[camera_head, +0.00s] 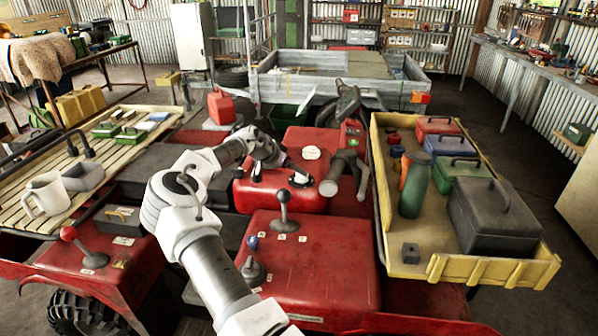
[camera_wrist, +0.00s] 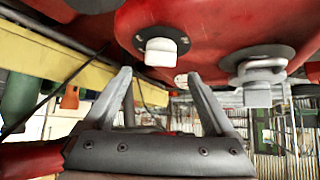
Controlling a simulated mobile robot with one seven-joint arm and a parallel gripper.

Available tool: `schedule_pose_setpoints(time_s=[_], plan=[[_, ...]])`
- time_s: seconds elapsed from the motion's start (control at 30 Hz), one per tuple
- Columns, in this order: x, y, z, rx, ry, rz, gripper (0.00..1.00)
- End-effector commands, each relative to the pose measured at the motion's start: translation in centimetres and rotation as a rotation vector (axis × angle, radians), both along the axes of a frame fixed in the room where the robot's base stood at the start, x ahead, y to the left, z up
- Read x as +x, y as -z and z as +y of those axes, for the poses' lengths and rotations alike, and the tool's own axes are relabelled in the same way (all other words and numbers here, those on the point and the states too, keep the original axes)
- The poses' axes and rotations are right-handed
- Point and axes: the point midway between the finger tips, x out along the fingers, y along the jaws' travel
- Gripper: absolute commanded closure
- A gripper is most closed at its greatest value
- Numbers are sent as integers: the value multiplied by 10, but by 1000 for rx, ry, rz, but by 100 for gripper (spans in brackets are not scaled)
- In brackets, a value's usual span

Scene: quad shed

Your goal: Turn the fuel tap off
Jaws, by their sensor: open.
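My gripper (camera_wrist: 160,90) is open, with nothing between its fingers in the wrist view. In the head view my gripper (camera_head: 284,164) is over the red tank body (camera_head: 285,196) in the middle of the quad, its tips small and hard to make out. Two knobs show on the red body in the wrist view. One is a white knob (camera_wrist: 161,50) on a dark round plate, just beyond the fingertips and apart from them. The other is a pale grey handle (camera_wrist: 258,78) on a dark disc, to the right. I cannot tell which is the fuel tap.
A yellow tray (camera_head: 390,235) with toolboxes is at right.

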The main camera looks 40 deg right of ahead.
Motion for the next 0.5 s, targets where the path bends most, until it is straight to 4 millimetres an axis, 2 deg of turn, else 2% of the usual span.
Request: schedule_pose_setpoints(time_s=[0.03,0.2,0.5], plan=[[0,7,-9,-1,1,3,10],[2,25,-26,-1,0,3,10],[3,35,-35,0,-1,-1,10]])
